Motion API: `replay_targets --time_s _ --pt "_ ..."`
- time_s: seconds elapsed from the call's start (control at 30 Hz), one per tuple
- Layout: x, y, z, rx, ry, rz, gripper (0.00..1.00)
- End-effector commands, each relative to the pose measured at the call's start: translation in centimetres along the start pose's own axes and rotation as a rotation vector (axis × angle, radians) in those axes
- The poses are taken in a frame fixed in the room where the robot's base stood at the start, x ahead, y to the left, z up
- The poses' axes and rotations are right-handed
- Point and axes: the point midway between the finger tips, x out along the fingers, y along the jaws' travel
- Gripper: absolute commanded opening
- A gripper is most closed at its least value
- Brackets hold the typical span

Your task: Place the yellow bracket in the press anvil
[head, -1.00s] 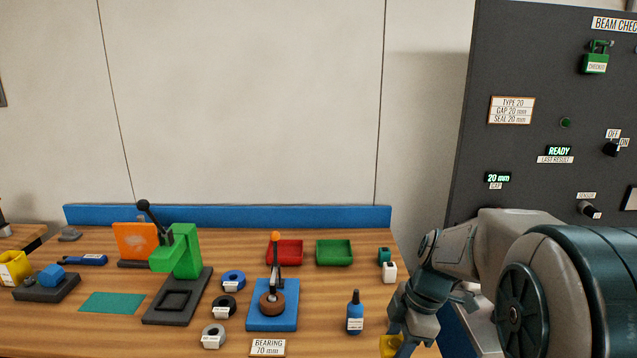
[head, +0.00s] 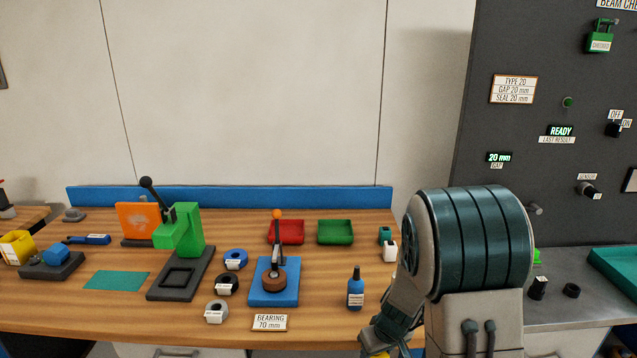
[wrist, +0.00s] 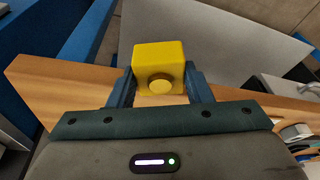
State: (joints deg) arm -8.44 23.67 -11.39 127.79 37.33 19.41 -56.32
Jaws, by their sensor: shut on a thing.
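In the wrist view my gripper (wrist: 160,80) is shut on the yellow bracket (wrist: 158,55), a blocky piece with a round boss facing the camera. In the head view only a sliver of yellow shows at the bottom edge, beside my wrist; the fingers are mostly cut off there. The green arbor press (head: 184,232) with a black lever stands on the left half of the bench. Its dark base has a square recess, the anvil (head: 178,277), which looks empty. My gripper is well to the right of the press, at the bench's front edge.
A blue bearing fixture (head: 262,295), a blue bottle (head: 355,288) and several labelled rings stand between my arm and the press. Red (head: 286,231) and green (head: 335,231) trays sit behind. A green mat (head: 116,280) lies left of the press. Another yellow item (head: 17,247) is far left.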

Motion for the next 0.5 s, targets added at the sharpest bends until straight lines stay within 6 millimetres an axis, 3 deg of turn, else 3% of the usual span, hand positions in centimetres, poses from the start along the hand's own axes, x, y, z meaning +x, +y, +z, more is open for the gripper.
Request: replay_targets --time_s 0.03,0.2,0.5 --pt "1.3 0.2 0.4 0.074 -0.002 0.026 0.13" --pt "3.6 0.9 1.3 0.267 0.01 0.095 0.13" --pt "4.3 1.3 1.6 0.344 0.019 0.126 0.13"
